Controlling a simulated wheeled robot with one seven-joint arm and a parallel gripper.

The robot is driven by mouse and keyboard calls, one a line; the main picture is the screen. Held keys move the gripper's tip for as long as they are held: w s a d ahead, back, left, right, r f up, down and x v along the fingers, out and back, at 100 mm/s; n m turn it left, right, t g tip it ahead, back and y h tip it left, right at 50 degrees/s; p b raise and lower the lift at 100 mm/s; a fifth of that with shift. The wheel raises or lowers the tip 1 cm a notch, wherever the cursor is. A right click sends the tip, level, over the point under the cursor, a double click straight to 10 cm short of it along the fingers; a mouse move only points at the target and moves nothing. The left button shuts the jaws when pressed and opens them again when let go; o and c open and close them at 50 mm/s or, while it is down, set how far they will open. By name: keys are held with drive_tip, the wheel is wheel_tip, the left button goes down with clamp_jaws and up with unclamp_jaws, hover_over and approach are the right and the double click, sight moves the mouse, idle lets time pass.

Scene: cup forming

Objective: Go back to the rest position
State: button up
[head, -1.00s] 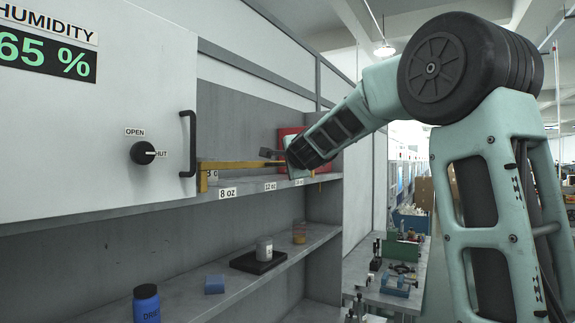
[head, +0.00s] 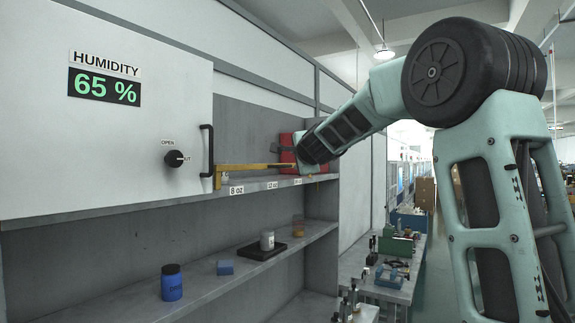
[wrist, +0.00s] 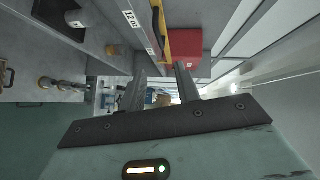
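My arm reaches up from the right in the head view and bends down to the left toward the shelf. My gripper (head: 284,150) is near the upper shelf, in front of a red box (head: 286,140), and its fingers are small and hard to make out there. In the wrist view my gripper (wrist: 160,82) has its two dark fingers apart with nothing between them. The red box (wrist: 186,46) and a yellow bar (wrist: 168,30) lie beyond the fingers in that view.
The upper shelf (head: 150,204) has size labels and the yellow bar (head: 245,167). A cluttered bench (head: 385,283) stands beyond.

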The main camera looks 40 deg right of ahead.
drive_tip(key=shift+a+f, duration=0.1)
drive_tip(key=s+a+f+n+g+y+b, duration=0.4)
drive_tip(key=a+f+n, duration=0.4)
drive_tip(key=a+f, duration=0.75)
drive_tip(key=s+a+f+n+g+y+b, duration=0.2)
drive_tip(key=s+a+f+n+y+b, duration=0.35)
drive_tip(key=a+f, duration=1)
drive_tip(key=s+a+f+n+g+b, duration=0.1)
drive_tip(key=s+a+f+n+g, duration=0.2)
drive_tip(key=s+a+f+n, duration=0.45)
drive_tip(key=s+a+f+n+g+b, duration=0.1)
drive_tip(key=s+a+f+n+g, duration=0.2)
drive_tip(key=s, duration=0.8)
drive_tip(key=s+f+n+g+h+b, duration=0.1)
drive_tip(key=s+f+n, duration=0.1)
drive_tip(key=s+f, duration=0.2)
drive_tip(key=s+d+f+n+g+h+b, duration=0.1)
drive_tip(key=s+f+n+b, duration=0.1)
drive_tip(key=s, duration=0.7)
wheel_tip(320, 180, down, 3)
drive_tip(key=shift+r+n+g, duration=0.2)
drive_tip(key=shift+n+g, duration=0.1)
drive_tip(key=shift+n, duration=0.2)
